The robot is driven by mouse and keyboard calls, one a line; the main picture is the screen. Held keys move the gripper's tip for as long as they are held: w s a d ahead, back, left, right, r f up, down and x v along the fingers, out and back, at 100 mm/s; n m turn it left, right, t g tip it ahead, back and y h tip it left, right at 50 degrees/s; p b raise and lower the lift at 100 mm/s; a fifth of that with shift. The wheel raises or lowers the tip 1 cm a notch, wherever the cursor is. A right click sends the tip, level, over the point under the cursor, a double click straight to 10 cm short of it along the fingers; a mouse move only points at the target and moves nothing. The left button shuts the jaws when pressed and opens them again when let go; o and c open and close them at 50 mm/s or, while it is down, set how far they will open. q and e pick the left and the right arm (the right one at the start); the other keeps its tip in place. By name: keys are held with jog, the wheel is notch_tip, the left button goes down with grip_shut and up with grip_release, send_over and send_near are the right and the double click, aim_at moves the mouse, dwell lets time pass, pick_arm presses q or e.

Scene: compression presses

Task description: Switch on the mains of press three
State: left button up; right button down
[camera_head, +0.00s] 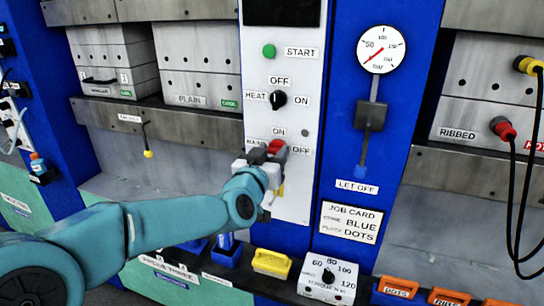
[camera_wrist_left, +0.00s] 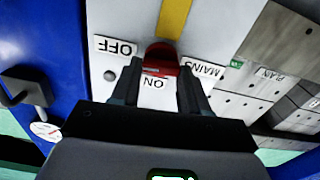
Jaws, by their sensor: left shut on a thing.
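The red mains switch (camera_head: 277,146) is on the white control panel (camera_head: 297,200), below the heat knob (camera_head: 278,100). Labels MAINS, ON and OFF stand around it. My left gripper (camera_head: 264,160) is at the switch and partly covers it and the MAINS label. In the left wrist view the red switch (camera_wrist_left: 160,60) shows between the fingers of my left gripper (camera_wrist_left: 157,82), which is shut on it. The ON label (camera_wrist_left: 153,84) lies between the fingers there. Which label the switch points to I cannot tell clearly. My right gripper is in neither view.
A pressure gauge (camera_head: 381,49) with a let-off lever (camera_head: 368,115) is right of the panel. A green start button (camera_head: 269,51) sits above. A yellow block (camera_head: 271,263) and a torque dial box (camera_head: 327,278) stand below. Cables (camera_head: 525,190) hang at the far right.

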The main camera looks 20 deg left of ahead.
pick_arm(q)
jog(key=n+b, duration=0.3)
jog(key=shift+f, duration=0.25)
jog(key=n+b, duration=0.3)
jog(key=n, duration=0.1)
jog(key=shift+a+n, duration=0.1)
jog(key=shift+n, duration=0.3)
jog(key=n+b, duration=0.2)
jog(key=n, duration=0.2)
jog(key=n+b, duration=0.2)
jog(key=n, duration=0.3)
jog(key=shift+a, duration=0.1)
jog(key=shift+n, duration=0.3)
jog(key=o, duration=1.1)
jog(key=shift+c, duration=0.2)
